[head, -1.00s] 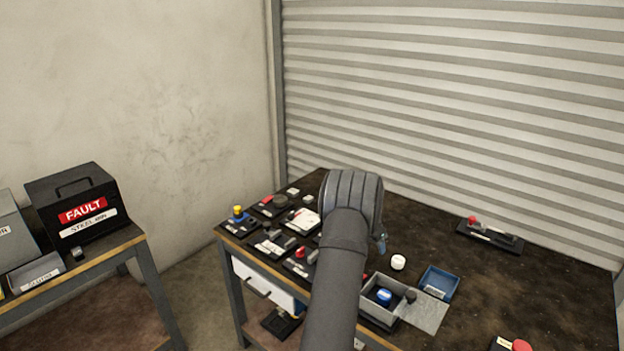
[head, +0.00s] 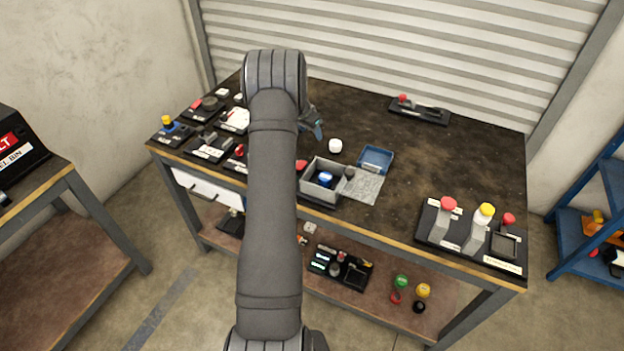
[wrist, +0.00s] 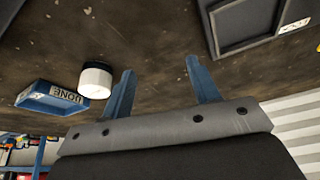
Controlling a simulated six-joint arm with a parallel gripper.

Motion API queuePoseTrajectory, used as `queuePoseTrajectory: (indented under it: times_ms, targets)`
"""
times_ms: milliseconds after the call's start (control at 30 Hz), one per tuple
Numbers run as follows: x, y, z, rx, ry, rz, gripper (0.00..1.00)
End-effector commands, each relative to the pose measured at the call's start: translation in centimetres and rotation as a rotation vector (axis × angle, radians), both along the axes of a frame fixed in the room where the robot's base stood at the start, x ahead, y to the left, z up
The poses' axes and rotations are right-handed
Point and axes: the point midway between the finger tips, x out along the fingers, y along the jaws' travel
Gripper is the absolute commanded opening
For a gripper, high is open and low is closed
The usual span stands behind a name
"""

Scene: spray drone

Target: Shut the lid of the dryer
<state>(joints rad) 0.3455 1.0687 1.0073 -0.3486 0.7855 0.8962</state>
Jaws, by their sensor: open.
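The dryer appears to be the open grey box (head: 318,192) on the bench, with a blue-capped item (head: 324,179) inside. A flat grey speckled plate (head: 364,190), apparently its lid, lies open on its right side. A dark round knob (head: 349,171) shows at the plate's box end. My gripper (head: 318,131) is behind the box, partly hidden by my arm, above the bench. In the wrist view my gripper (wrist: 160,82) has its two blue fingers apart with nothing between them. The box cannot be made out for sure there.
A white round jar (head: 335,146) and a blue tray (head: 376,157) marked DONE stand behind the box; both also show in the wrist view, jar (wrist: 96,80) and tray (wrist: 50,98). Small stations crowd the bench's left. A lever panel (head: 470,236) stands front right. The back middle is clear.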

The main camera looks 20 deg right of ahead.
Motion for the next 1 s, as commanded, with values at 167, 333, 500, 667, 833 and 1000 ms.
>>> queuePoseTrajectory:
  times_ms: [167,333,500,667,833,1000]
  targets:
    - [-0.8,-2.4,1.9,0.028,-0.042,-0.064,0.19]
    - [-6.6,-7.8,4.2,0.160,-0.076,-0.282,0.00]
    - [-15.5,-12.4,6.2,0.368,-0.105,-0.572,0.00]
    - [-24.5,-13.3,6.9,0.607,-0.106,-0.836,0.00]
    - [-32.4,-12.6,8.9,0.876,-0.151,-1.085,0.00]
    - [-37.5,-11.5,11.2,1.106,-0.229,-1.261,0.00]
